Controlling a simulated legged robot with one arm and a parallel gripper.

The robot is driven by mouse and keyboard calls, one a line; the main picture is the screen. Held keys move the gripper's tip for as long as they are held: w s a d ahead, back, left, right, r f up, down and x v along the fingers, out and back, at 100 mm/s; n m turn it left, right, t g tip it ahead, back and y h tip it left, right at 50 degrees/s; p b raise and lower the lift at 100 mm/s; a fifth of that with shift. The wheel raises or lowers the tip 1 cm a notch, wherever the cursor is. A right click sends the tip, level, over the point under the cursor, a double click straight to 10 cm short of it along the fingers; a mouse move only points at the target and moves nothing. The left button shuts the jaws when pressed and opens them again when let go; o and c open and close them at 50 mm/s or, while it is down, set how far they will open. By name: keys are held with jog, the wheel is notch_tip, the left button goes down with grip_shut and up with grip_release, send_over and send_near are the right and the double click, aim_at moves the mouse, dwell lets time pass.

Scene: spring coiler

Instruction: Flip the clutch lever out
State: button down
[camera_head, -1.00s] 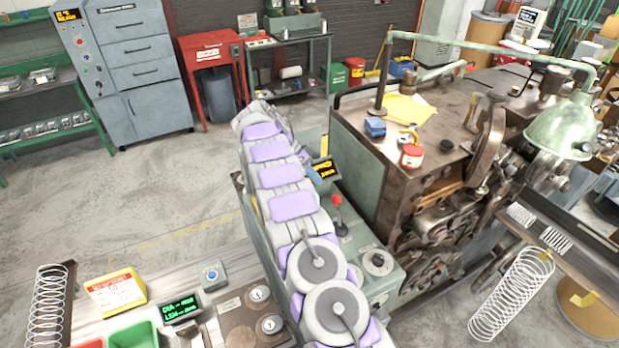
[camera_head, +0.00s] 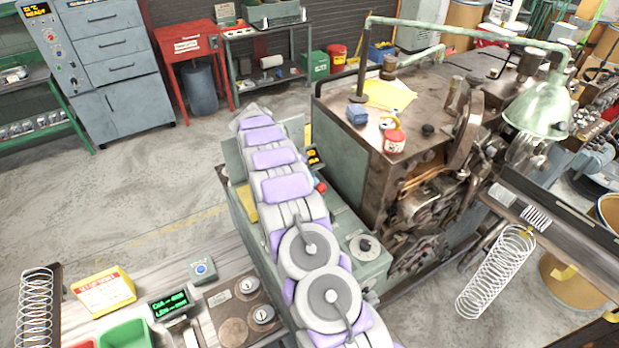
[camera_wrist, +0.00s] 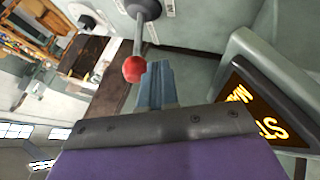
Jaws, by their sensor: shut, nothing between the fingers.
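The clutch lever has a red ball knob (camera_wrist: 133,69) on a grey rod (camera_wrist: 139,35) that comes from a round base on the green-grey machine housing. In the head view the red knob (camera_head: 320,187) shows just right of my arm, with its rod mostly hidden. My gripper (camera_wrist: 156,68) is shut and empty. Its fingertips appear close beside the knob, on its right in the wrist view; I cannot tell whether they touch. In the head view my arm hides the fingertips.
An amber-lettered display (camera_wrist: 262,105) in a grey housing stands close to the right of my gripper. The large coiling machine (camera_head: 350,130) is right of the lever. A dial (camera_head: 364,246) sits on the housing nearer me. Open floor (camera_head: 150,185) lies to the left.

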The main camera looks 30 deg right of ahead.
aim_at(323, 188)
jog(key=shift+s+b, duration=0.25)
jog(key=shift+b, duration=0.45)
jog(key=shift+r+t+b, duration=0.2)
jog(key=shift+t+b, duration=0.1)
jog(key=shift+s+r+t+b, duration=0.1)
jog(key=shift+s+t+b, duration=0.25)
jog(key=shift+b, duration=0.6)
jog(key=s+t+b, duration=0.1)
jog(key=b, duration=0.2)
jog(key=s+b, duration=0.1)
jog(key=b, duration=0.2)
jog(key=shift+s+a+r+m+t+b, duration=0.1)
jog(key=shift+s+r+m+t+b, duration=0.2)
jog(key=shift+r+m+t+b, duration=0.1)
jog(key=s+b, duration=0.1)
jog(key=b, duration=0.1)
jog(key=s+t+b, duration=0.1)
jog(key=b, duration=0.1)
jog(key=s+t+b, duration=0.1)
jog(key=b, duration=0.1)
jog(key=shift+r+m, duration=0.3)
jog(key=s+b, duration=0.3)
jog(key=shift+a, duration=0.2)
jog(key=shift+s+f, duration=0.1)
jog(key=shift+s, duration=0.15)
